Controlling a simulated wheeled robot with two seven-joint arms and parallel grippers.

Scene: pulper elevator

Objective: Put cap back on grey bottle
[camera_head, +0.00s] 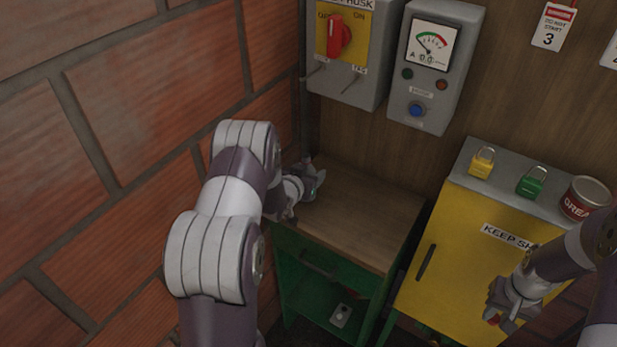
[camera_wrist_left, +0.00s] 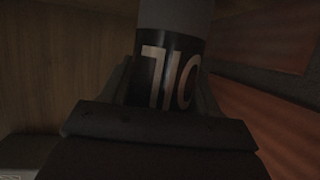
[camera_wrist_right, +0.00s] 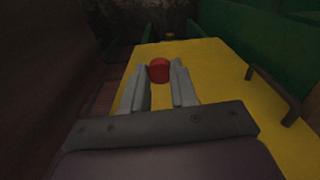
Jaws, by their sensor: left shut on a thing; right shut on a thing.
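The grey bottle (camera_wrist_left: 175,14) has a dark band with pale lettering that appears inverted in the left wrist view. My left gripper (camera_wrist_left: 165,85) is shut on it, with a finger on each side of the band. In the head view my left gripper (camera_head: 305,188) is over the wooden top at the back left; the bottle is hard to make out there, and its mouth is not visible. The red cap (camera_wrist_right: 159,70) is between the fingertips of my right gripper (camera_wrist_right: 158,80), which is shut on it. In the head view my right gripper (camera_head: 500,312) is in front of the yellow cabinet.
A green stand with a wooden top (camera_head: 375,213) is at centre, beside a brick wall (camera_head: 70,200). The yellow cabinet (camera_head: 455,250) carries a yellow padlock (camera_head: 482,163), a green padlock (camera_head: 531,182) and a grease tin (camera_head: 584,198). Control boxes (camera_head: 434,65) hang on the back wall.

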